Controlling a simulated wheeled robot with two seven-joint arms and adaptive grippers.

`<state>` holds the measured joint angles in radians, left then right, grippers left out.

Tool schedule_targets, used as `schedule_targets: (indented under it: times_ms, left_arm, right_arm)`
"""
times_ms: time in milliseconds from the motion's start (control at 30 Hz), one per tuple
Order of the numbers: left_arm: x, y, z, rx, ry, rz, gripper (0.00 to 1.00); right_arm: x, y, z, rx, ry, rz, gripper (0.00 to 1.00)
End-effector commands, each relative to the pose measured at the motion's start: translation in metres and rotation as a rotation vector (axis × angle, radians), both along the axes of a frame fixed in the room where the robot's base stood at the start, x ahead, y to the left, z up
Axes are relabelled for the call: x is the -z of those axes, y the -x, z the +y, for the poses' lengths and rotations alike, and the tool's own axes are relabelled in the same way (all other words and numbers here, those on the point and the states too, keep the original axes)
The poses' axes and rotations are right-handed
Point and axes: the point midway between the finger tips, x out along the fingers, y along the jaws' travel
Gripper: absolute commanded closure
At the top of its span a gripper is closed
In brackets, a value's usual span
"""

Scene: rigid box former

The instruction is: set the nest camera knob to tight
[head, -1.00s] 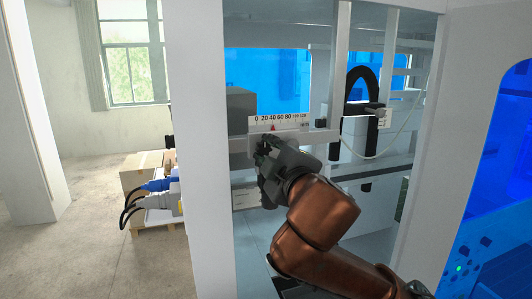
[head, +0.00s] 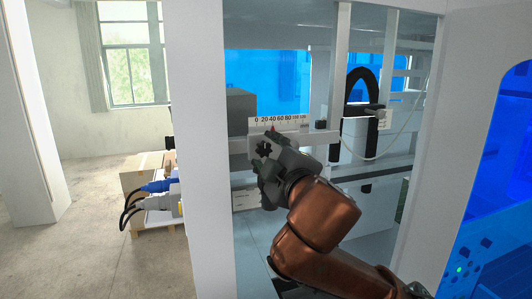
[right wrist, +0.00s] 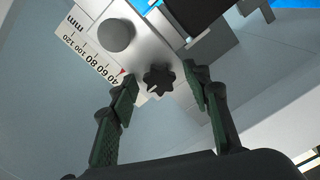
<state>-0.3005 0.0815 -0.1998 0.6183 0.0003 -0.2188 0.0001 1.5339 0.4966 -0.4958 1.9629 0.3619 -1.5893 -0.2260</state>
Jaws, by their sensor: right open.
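A black star-shaped knob (right wrist: 158,79), the likely nest camera knob, sits on a pale metal rail under a millimetre scale (right wrist: 88,50). A small light mark shows on its lower edge in the right wrist view. In the head view the knob (head: 264,148) shows small beside my fingers. My right gripper (head: 266,152) is open, its fingers on either side of the knob. In the right wrist view the open gripper (right wrist: 162,82) shows gaps between both green-padded fingers and the knob. A red pointer (head: 273,128) stands near 40. My left gripper is out of view.
A round grey knob (right wrist: 117,35) stands on the same rail. White machine posts (head: 200,150) frame the opening my right arm reaches through. A black cable loop (head: 362,85) is to the right. Boxes and blue plugs (head: 155,186) are outside at left.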

Motion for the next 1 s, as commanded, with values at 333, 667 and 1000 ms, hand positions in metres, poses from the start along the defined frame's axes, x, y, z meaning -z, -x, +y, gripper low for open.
schedule_targets:
  times_ms: [333, 667, 1000]
  left_arm:
    - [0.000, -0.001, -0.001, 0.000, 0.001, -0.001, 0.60]
    - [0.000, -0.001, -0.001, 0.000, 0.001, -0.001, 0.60]
    - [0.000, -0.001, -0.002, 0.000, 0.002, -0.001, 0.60]
  right_arm:
    - [-0.001, 0.054, -0.016, -0.003, 0.000, -0.005, 0.56]
    - [-0.001, 0.105, -0.033, -0.001, -0.001, -0.002, 0.56]
    - [0.000, 0.113, -0.036, 0.000, 0.000, 0.000, 0.56]
